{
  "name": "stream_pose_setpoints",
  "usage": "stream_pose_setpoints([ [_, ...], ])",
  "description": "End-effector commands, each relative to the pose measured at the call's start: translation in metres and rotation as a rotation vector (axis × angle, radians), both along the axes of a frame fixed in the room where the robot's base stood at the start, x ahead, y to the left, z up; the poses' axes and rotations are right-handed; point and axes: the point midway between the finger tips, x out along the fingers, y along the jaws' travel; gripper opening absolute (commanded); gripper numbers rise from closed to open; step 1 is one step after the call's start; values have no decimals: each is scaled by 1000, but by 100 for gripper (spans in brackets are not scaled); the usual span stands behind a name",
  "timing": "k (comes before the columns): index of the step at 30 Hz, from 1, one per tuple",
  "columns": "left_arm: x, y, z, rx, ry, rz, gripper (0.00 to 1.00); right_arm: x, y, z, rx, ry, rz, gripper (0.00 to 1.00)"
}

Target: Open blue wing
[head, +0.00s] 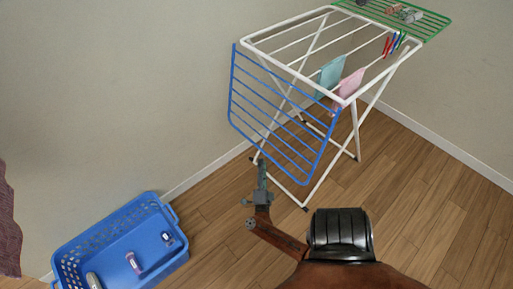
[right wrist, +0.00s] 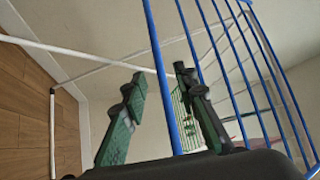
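The blue wing (head: 275,115) hangs down steeply from the left side of the white drying rack (head: 300,47). Its bars are thin and parallel. My right gripper (head: 261,162) is beneath the wing's lower edge in the head view, pointing up at it. In the right wrist view the two green-padded fingers of the right gripper (right wrist: 158,112) stand apart. A bar of the blue wing (right wrist: 163,75) runs between them in the picture. I cannot tell if either finger touches it. My left gripper is not in view.
The green wing (head: 420,17) lies raised at the far end of the rack. Teal (head: 331,76) and pink (head: 350,85) cloths hang on the rack. A blue basket (head: 108,238) with several small items stands on the floor at lower left. Floor to the right is clear.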

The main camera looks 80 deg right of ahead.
Motion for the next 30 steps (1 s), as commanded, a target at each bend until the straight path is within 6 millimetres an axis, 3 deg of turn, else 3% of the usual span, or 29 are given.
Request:
stream_pose_setpoints([
  [15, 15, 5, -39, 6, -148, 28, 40, 7, -67, 19, -3, 3, -5, 27],
  [26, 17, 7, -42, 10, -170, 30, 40, 9, -73, 23, -1, 2, -3, 27],
  [30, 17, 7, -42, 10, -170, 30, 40, 8, -74, 23, -1, 3, -4, 20],
])
